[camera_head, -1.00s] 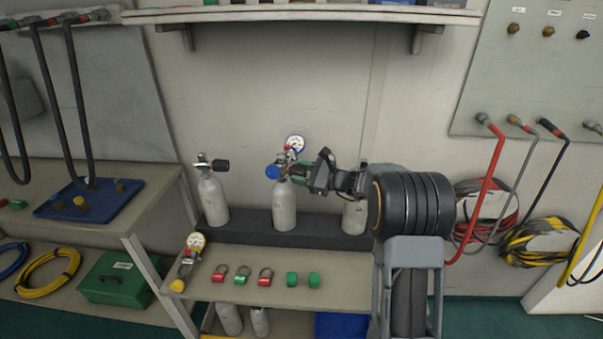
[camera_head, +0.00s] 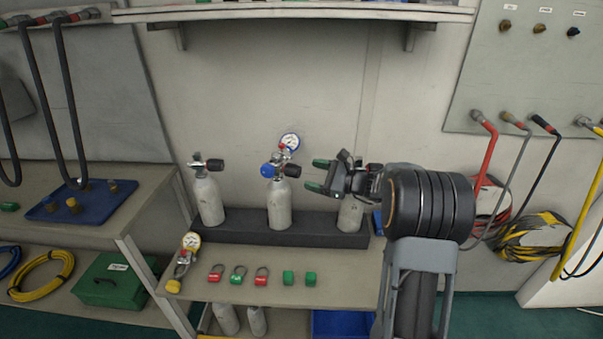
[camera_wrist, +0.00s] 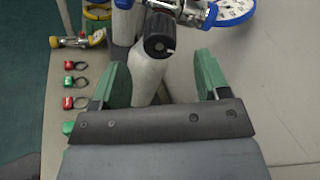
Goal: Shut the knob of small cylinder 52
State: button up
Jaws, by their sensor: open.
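Three grey cylinders stand in a row in a dark rack (camera_head: 240,228). The left cylinder (camera_head: 208,202) has a valve with a black knob (camera_head: 215,165). The middle cylinder (camera_head: 279,205) carries a valve with a black knob (camera_head: 292,171), a blue cap (camera_head: 268,171) and a white gauge (camera_head: 290,142). The right cylinder (camera_head: 350,215) is partly hidden behind my gripper. No number 52 is readable. My gripper (camera_head: 317,175) is open and empty, right of the middle cylinder's knob and apart from it. In the wrist view, that black knob (camera_wrist: 160,35) lies ahead, between the green fingertips (camera_wrist: 163,72).
An upper shelf (camera_head: 300,15) overhangs the wall. Hoses (camera_head: 484,150) hang at the right. The wall space above the cylinders is clear.

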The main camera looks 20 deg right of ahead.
jog(key=v, duration=0.7)
jog(key=shift+s+d, duration=0.25)
jog(key=s+a+f+n+g+h+p, duration=0.1)
jog(key=s+a+f+n+g+h, duration=0.15)
jog(key=s+n+g, duration=0.2)
jog(key=s+a+f+n+g+h+p, duration=0.2)
jog(key=s+f+n+g+h, duration=0.15)
jog(key=s, duration=0.25)
jog(key=s+a+r+n+h+p, duration=0.6)
jog(key=s+r+n+h+p, duration=0.1)
jog(key=s+r+n, duration=0.5)
jog(key=shift+a+r+n+t+h+p, duration=0.2)
jog(key=shift+r+n+t+h+p, duration=0.15)
jog(key=shift+r+p, duration=0.45)
jog(key=shift+s+f, duration=0.1)
jog(key=shift+s, duration=0.05)
